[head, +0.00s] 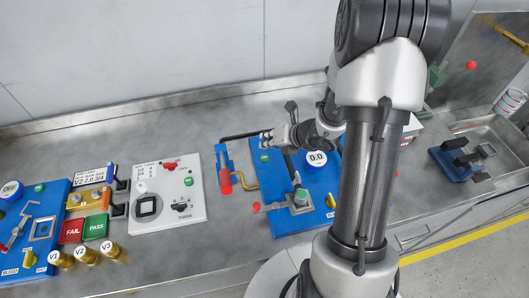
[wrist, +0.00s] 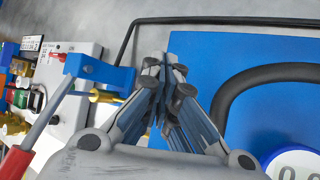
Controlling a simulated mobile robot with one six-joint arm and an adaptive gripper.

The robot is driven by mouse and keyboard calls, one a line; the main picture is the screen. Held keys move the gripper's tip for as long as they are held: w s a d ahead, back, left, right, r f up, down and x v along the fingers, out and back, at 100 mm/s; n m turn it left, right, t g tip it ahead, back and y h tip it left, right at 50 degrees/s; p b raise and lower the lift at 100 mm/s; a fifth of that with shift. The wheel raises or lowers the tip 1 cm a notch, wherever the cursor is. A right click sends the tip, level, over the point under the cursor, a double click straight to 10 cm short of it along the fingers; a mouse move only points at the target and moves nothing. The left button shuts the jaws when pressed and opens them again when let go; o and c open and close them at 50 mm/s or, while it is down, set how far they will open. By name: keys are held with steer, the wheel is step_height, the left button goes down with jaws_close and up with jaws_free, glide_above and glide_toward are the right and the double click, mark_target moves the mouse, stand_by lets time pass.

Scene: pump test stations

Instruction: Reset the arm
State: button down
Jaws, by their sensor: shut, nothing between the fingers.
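My gripper shows large in the wrist view (wrist: 165,62), with its fingers drawn together and nothing between them. It hangs over the left edge of a blue pump station board (wrist: 190,65). In the head view this board (head: 285,222) lies under my arm and carries a gauge reading 0.0 (head: 317,158), a green button and a grey fitting (head: 300,198). My arm hides part of the board's right side. A red-handled lever (head: 225,182) on a blue bracket stands at the board's left and appears left of my gripper in the wrist view (wrist: 35,130).
A white control panel (head: 190,213) lies left of the board. Red FAIL (head: 72,231) and green PASS (head: 96,226) pads, brass weights (head: 88,254) and another blue board (head: 58,198) are farther left. A sink (head: 480,125) is at the right. Bare counter lies behind the panel.

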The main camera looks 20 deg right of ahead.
steer(key=shift+r+p, duration=0.4)
steer(key=shift+r, duration=0.35)
steer(key=shift+f, duration=0.1)
